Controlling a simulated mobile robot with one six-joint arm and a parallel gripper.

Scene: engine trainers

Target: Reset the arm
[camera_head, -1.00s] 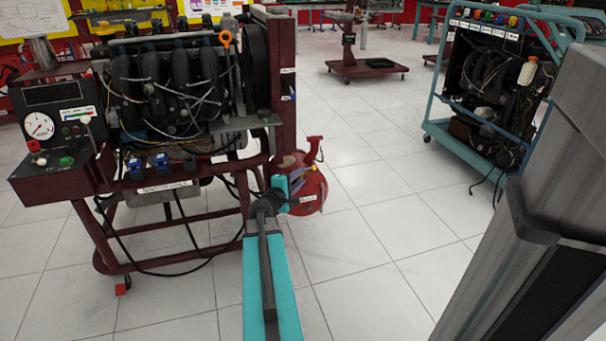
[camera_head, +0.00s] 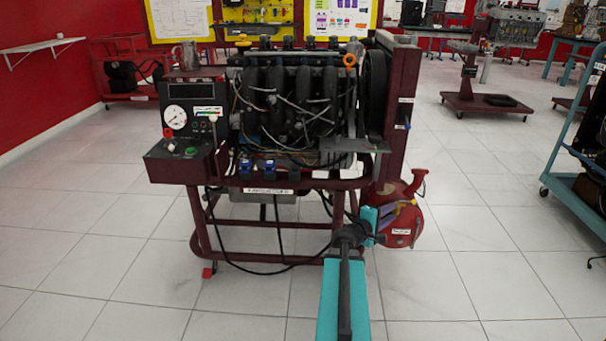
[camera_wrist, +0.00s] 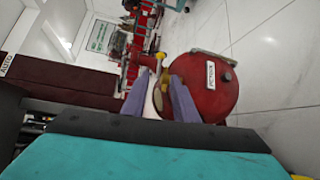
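My arm reaches forward in the head view, and my gripper (camera_head: 393,212) is in front of the red tank at the right foot of the engine stand. In the wrist view my gripper (camera_wrist: 160,85) has its two purple-grey fingers apart, with a gap between them. Nothing is clearly held. A yellow part (camera_wrist: 148,62) shows beyond the gap. The red tank (camera_wrist: 205,85) with a white label lies close beside the right finger; I cannot tell whether they touch. The tank also shows in the head view (camera_head: 413,228), partly behind my gripper.
The engine trainer (camera_head: 290,110) on its dark red frame, with a gauge panel (camera_head: 190,115), stands close ahead. A blue trolley (camera_head: 560,160) is at the right edge. A small red stand (camera_head: 485,105) is farther back. White floor is free at left and right.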

